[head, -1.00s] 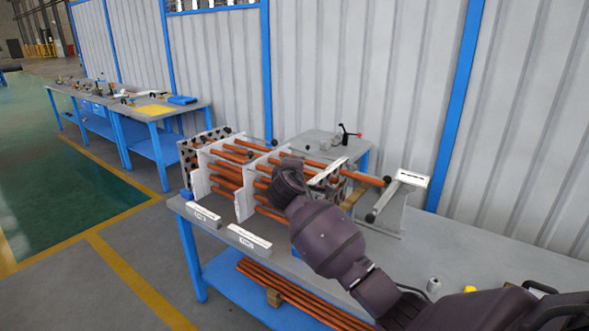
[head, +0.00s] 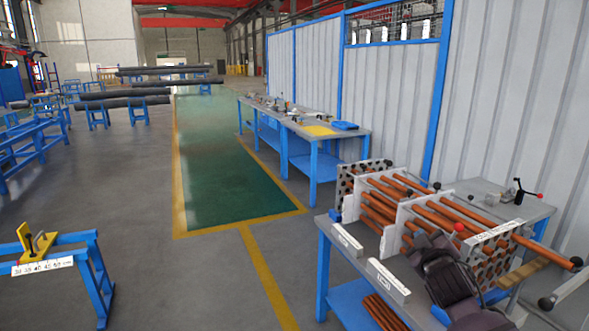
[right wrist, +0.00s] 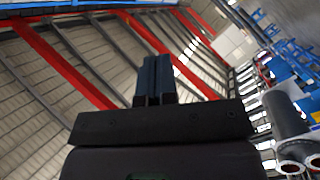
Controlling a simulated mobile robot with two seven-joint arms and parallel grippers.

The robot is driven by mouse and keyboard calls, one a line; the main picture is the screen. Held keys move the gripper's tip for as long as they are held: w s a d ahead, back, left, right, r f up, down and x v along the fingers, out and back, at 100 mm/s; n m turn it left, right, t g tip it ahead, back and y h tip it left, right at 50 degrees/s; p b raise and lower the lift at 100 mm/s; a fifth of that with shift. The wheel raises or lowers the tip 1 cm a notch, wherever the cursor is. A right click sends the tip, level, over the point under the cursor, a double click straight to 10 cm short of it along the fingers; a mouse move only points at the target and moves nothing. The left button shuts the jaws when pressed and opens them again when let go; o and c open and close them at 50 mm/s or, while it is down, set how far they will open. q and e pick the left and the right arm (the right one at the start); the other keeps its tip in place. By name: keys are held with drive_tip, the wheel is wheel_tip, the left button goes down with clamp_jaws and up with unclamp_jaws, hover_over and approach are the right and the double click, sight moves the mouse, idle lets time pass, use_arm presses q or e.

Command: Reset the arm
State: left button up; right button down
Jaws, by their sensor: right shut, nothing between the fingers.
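The flanged shell assembly, with white plates (head: 396,232) and copper-coloured tubes (head: 440,215), stands on the grey-topped workbench at the right of the head view. My dark right arm comes in from the bottom right of that view, in front of the shell and hiding part of it. Its fingertips cannot be made out there. In the right wrist view my right gripper (right wrist: 154,78) is shut and empty, its fingers together against the roof behind. My left arm and gripper are not in view.
The blue-legged workbench (head: 322,262) has more tubes on its lower shelf. A second workbench (head: 318,143) stands farther back along the corrugated wall. A blue stand with a yellow bracket (head: 36,243) is at the lower left. The green floor lane between is clear.

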drive_tip(key=s+a+f+m+g+y, duration=0.1)
drive_tip(key=s+f+m+g, duration=0.1)
drive_tip(key=s+f, duration=1.3)
drive_tip(key=s+a+f+m+g+y, duration=0.1)
drive_tip(key=s+f+m+g, duration=0.2)
drive_tip(key=s+f, duration=1.2)
drive_tip(key=s+m, duration=0.1)
drive_tip(key=s, duration=0.5)
drive_tip(key=shift+a+g, duration=0.25)
drive_tip(key=shift+g, duration=0.05)
